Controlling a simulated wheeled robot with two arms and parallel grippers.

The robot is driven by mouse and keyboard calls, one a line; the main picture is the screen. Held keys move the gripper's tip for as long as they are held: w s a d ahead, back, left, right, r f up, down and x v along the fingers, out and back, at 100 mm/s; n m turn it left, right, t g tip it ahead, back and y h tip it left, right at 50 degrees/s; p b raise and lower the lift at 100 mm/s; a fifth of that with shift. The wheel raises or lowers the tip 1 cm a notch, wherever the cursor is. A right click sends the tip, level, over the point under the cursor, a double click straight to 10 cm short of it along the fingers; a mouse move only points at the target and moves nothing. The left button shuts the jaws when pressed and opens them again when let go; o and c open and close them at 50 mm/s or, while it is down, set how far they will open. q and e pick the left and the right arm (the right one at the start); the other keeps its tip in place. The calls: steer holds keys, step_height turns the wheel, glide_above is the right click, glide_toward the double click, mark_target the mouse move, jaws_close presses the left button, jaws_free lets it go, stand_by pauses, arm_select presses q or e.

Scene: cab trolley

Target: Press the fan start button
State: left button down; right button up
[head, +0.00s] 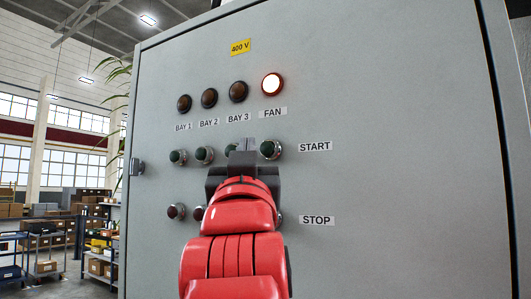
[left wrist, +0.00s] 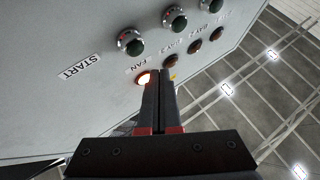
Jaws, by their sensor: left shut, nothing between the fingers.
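The fan start button (head: 270,149) is dark green in a metal ring, at the right end of the START row under the FAN label. It is also in the left wrist view (left wrist: 131,43), nearest the START label. The fan lamp (head: 272,84) glows white in a red rim and also shows in the left wrist view (left wrist: 144,78). My left gripper (head: 243,150) is shut and empty, its tips just left of the fan start button, partly covering the bay 3 start button (head: 231,149). I cannot tell whether the tips touch the panel. My right gripper is not in view.
The grey cabinet (head: 390,130) fills most of the head view. Dark bay lamps (head: 209,98) and other green start buttons (head: 204,154) lie to the left. Below are red stop buttons (head: 176,211), partly hidden by my arm. Shelves with boxes (head: 95,245) stand far left.

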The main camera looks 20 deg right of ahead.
arm_select(q)
steer(key=shift+s+a+b, duration=0.35)
steer(key=shift+s+a, duration=0.5)
steer(key=shift+a, duration=0.2)
steer(key=shift+f, duration=0.1)
